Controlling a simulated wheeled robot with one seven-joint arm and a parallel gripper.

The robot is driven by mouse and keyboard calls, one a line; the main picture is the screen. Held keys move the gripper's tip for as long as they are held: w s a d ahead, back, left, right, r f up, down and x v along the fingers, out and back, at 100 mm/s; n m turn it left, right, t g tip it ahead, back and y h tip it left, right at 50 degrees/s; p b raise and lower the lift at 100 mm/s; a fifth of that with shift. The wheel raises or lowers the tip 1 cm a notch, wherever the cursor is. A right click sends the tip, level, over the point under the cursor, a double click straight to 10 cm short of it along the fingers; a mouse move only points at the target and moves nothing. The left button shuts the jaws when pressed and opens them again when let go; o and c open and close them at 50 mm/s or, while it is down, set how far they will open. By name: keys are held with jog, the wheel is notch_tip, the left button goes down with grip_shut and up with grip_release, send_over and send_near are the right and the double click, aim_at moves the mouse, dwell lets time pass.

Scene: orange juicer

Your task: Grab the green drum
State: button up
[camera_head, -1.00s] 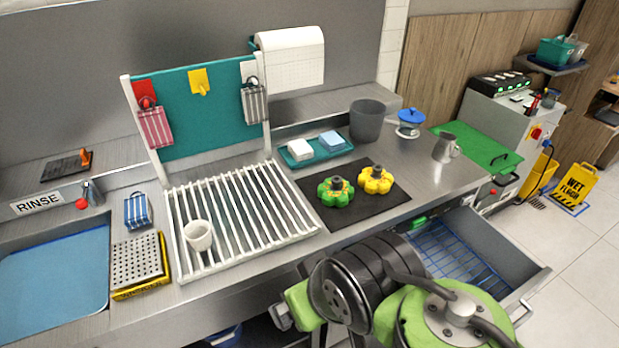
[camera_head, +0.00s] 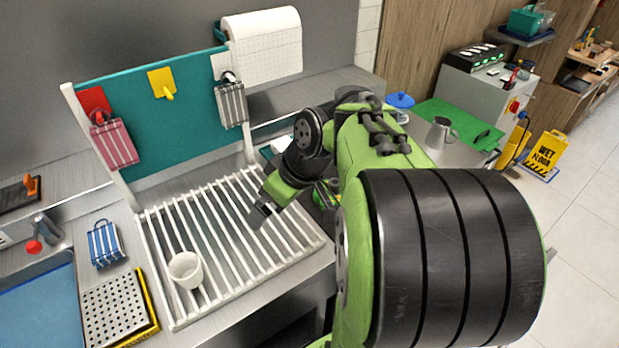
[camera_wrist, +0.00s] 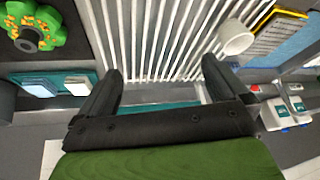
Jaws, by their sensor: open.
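The green drum (camera_wrist: 50,24) is a lobed, flower-like piece with a dark hub and orange-yellow bits around it. It shows at the upper left corner of the wrist view, cut off by the frame edge. In the head view my arm hides most of it; a small part of the green drum (camera_head: 322,196) seems to show. My gripper (camera_head: 259,212) is above the right part of the white slatted rack, left of the drum and apart from it. In the wrist view my gripper (camera_wrist: 160,72) has its two fingers spread, with only rack slats seen between them.
A white cup (camera_head: 186,271) stands on the white slatted rack (camera_head: 170,318). A teal board (camera_head: 150,112) with hanging cloths rises behind the rack. A teal tray (camera_wrist: 28,84) with small blocks lies near the drum. A metal jug (camera_head: 438,133) stands at the right.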

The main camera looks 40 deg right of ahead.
jog(key=w+d+f+t+y, duration=0.1)
jog(key=w+d+f, duration=0.1)
jog(key=d, duration=0.5)
jog(key=t+b, duration=0.2)
jog(key=t, duration=0.4)
send_near(334, 191)
jog(key=shift+n+y, duration=0.3)
jog(key=b+x, duration=0.1)
jog(key=x, duration=0.3)
jog(key=d+x, duration=0.1)
jog(key=x, duration=0.3)
jog(key=w+r+b+x, duration=0.1)
jog(key=x, duration=0.3)
jog(key=shift+d+f+b, duration=0.1)
jog(key=shift+d+b, duration=0.2)
jog(key=shift+b, duration=0.05)
jog(key=shift+c, duration=0.5)
